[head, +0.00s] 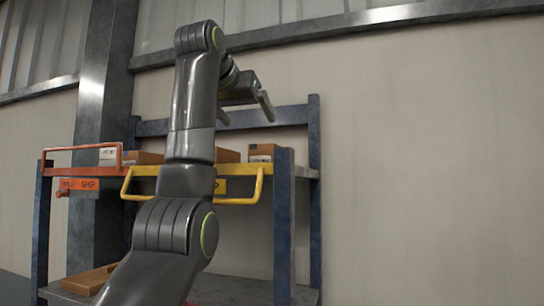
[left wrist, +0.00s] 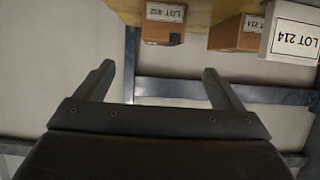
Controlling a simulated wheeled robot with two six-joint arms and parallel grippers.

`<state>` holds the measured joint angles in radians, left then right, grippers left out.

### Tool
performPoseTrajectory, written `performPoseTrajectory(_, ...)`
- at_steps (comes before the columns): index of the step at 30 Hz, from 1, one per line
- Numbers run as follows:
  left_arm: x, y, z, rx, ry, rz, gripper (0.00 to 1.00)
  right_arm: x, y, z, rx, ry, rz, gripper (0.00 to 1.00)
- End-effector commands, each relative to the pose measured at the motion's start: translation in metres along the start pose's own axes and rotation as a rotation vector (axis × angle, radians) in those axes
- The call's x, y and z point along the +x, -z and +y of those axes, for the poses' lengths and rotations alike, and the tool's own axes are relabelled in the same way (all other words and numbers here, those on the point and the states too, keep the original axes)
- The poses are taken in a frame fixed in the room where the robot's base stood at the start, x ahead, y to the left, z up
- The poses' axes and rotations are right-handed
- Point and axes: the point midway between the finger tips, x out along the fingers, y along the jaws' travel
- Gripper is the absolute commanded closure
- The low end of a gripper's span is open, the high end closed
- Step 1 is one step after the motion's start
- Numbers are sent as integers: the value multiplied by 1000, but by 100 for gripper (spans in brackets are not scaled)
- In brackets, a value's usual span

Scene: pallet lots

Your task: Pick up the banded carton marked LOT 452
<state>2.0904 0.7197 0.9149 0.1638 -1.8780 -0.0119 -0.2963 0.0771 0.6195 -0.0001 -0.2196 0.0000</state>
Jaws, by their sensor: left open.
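The carton marked LOT 452 (left wrist: 164,33) shows in the left wrist view at the top, upside down, brown with a white label. It stands on a shelf board; I cannot make out its band. My left gripper (left wrist: 158,70) is open and empty, and the carton appears beyond the gap between its fingers, apart from them. In the head view, my left gripper (head: 250,106) is raised above the shelf's cartons. The labels there are too small to read, so I cannot tell which carton is LOT 452. My right gripper is not in view.
The rack has blue posts (head: 284,225), an orange rail (head: 82,147) and a yellow rail (head: 243,201). A brown carton (left wrist: 232,36) and a white carton (left wrist: 292,32), both marked LOT 214, stand near LOT 452. A brown box (head: 90,280) lies on the lower shelf.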

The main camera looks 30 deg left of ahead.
Motion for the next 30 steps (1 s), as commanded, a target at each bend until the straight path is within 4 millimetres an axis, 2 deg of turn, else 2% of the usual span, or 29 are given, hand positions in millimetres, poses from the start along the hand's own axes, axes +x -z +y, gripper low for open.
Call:
performPoseTrajectory(1,12,3,-1,1,2,-6,11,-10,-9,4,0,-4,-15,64)
performPoseTrajectory(3,26,3,-1,1,2,-6,11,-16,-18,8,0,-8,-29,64)
performPoseTrajectory(6,47,3,0,0,2,-6,11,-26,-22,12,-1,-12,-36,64)
performPoseTrajectory(8,59,4,0,1,2,-7,11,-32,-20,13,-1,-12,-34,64)
performPoseTrajectory(12,82,3,0,1,1,-5,11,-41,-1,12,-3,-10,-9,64)
performPoseTrajectory(15,92,2,0,0,0,-3,11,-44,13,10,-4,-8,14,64)
performPoseTrajectory(18,96,1,0,0,0,-2,11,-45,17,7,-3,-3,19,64)
performPoseTrajectory(23,106,4,-2,0,1,-4,11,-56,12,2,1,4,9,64)
performPoseTrajectory(30,134,5,-3,1,1,-5,11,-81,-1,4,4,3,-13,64)
